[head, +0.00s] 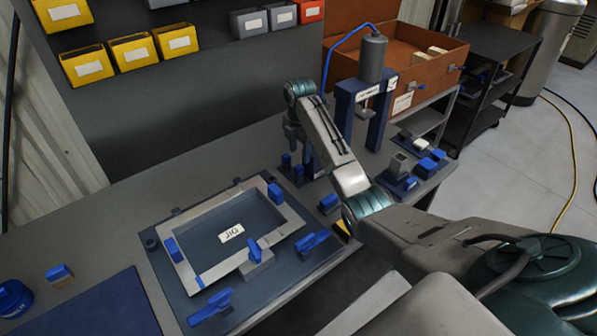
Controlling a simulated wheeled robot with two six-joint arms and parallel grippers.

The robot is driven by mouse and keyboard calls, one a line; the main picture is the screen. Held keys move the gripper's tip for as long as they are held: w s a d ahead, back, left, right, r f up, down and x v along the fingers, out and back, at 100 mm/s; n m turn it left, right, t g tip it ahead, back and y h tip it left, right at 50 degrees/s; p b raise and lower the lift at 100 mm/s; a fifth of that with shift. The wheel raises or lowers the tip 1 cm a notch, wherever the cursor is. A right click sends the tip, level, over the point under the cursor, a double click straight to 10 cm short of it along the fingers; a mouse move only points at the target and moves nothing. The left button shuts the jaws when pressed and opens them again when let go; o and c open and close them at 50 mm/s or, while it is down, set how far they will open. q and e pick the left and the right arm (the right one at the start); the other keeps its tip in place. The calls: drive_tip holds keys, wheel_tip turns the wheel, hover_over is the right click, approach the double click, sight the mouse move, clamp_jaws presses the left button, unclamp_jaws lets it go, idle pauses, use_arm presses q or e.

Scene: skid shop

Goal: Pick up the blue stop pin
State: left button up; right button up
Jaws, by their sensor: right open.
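My right gripper (292,146) points down at the left of the blue press, and it looks small and partly hidden by my own wrist. It is open. Just below it, small upright blue pieces that look like pins (286,160) stand on a dark base (290,178). I cannot tell which one is the blue stop pin, or whether the fingers touch any of them. My forearm hides part of the bench to their right. My left gripper is out of view.
A jig plate (243,189) with a light metal frame (208,191) and blue clamps lies in front on the grey bench. The blue press (347,112) stands close right of the gripper. Small blue-and-grey parts (411,183) sit farther right. An orange-brown crate (388,35) is behind.

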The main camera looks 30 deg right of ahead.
sight(299, 166)
drive_tip(key=shift+f, duration=0.6)
wheel_tip(299, 166, down, 4)
drive_tip(key=shift+w+f+p, duration=0.1)
drive_tip(key=shift+f+p, duration=0.15)
drive_tip(key=shift+p, duration=0.85)
drive_tip(key=shift+f, duration=0.25)
drive_tip(key=c, duration=1.1)
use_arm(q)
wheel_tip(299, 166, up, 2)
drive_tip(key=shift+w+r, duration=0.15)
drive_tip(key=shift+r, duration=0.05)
use_arm(e)
drive_tip(key=shift+o, duration=0.2)
